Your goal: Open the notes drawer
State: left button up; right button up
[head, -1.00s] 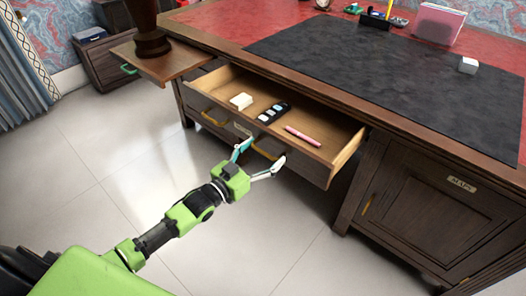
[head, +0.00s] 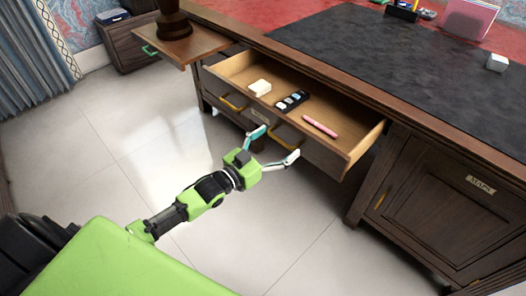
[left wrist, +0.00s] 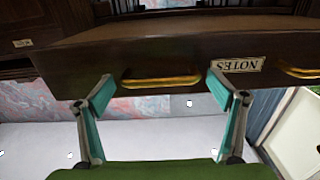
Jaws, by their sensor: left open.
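The notes drawer (head: 318,146) stands pulled out from the desk, its inside showing in the head view. A yellow bar handle (left wrist: 161,80) is on that front, left of the label. My left gripper (head: 276,145) is open and empty just in front of the drawer front. In the left wrist view its two teal fingers (left wrist: 160,88) stand either side of the handle, without closing on it. My right gripper is not in view.
In the drawer lie a white block (head: 260,87), a black case with pale pieces (head: 292,101) and a pink pen (head: 320,127). A pull-out board (head: 188,46) carries a dark-brown object. The maps cabinet door (head: 440,200) is shut at right. The floor ahead is clear.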

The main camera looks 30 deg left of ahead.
pick_arm(q)
jog(key=v, duration=1.1)
